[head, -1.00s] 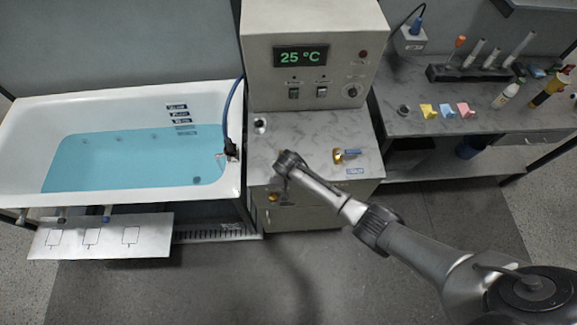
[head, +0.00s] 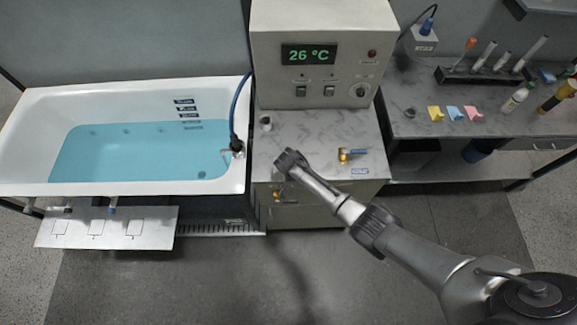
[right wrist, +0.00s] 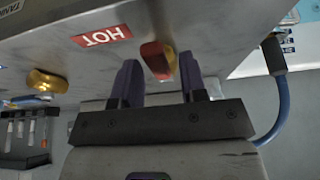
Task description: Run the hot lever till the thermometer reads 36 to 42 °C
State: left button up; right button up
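The thermometer display (head: 308,54) reads 26 °C in green on the beige control box. In the right wrist view, the red hot lever (right wrist: 158,59) on its brass fitting lies beside the red HOT label (right wrist: 101,36). My right gripper (right wrist: 159,72) is open, with its two dark fingers on either side of the lever's end; I cannot tell whether a finger touches it. In the head view my right gripper (head: 288,158) is over the counter and hides the hot lever. The blue cold lever (head: 355,152) is to its right. My left gripper is not in view.
The white bathtub (head: 30,122) on the left holds blue water, with a hose (head: 238,105) at its right end. A panel (head: 104,228) sits at the tub's front. The right bench (head: 400,118) carries a rack, bottles and coloured blocks.

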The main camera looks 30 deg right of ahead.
jog(key=shift+o, duration=0.5)
jog(key=p+v, duration=0.1)
jog(key=v, duration=1.2)
jog(key=shift+s+r, duration=0.2)
jog(key=shift+r, duration=0.15)
dwell(5.8)
